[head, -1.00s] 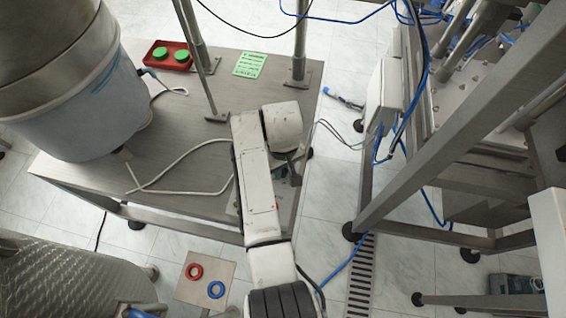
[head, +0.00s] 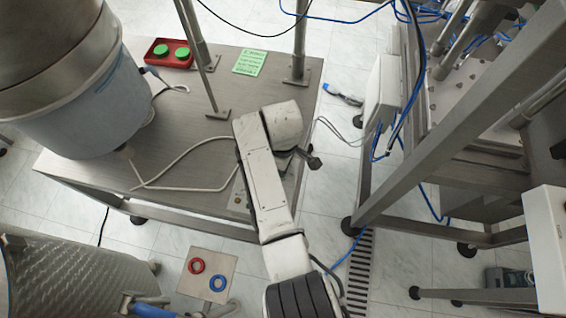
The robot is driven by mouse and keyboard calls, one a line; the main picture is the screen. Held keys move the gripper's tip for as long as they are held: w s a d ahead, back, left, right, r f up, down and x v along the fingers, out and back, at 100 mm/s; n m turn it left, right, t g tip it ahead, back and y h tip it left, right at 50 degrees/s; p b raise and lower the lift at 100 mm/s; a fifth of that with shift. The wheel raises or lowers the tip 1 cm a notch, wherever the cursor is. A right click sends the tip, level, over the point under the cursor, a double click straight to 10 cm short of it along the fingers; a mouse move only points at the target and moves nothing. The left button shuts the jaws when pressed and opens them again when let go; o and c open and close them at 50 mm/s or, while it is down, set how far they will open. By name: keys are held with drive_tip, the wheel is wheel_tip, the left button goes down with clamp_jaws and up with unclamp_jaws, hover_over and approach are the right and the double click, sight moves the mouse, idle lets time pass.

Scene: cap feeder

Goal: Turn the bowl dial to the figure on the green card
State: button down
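The green card (head: 249,62) lies on the metal table (head: 200,110) near its back edge, with lines of print too small to read. A pale control panel (head: 239,203) with small coloured spots sits at the table's front right edge, partly hidden behind my arm. I cannot make out the bowl dial. The large bowl feeder (head: 75,110) stands at the left of the table. My gripper (head: 312,161) shows only as a small dark part beyond the white wrist, near the table's right edge. Its fingers are not clear, and I see nothing held.
Metal posts (head: 300,40) rise beside the card. A pale cable (head: 190,150) crosses the tabletop. A machine frame (head: 440,120) stands at the right. A small board (head: 207,275) with red and blue rings is in front.

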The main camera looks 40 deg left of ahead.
idle(0.4)
drive_tip(key=c, duration=0.9)
unclamp_jaws()
drive_tip(key=shift+o, duration=0.2)
wheel_tip(320, 180, up, 11)
drive_tip(key=shift+f, duration=0.15)
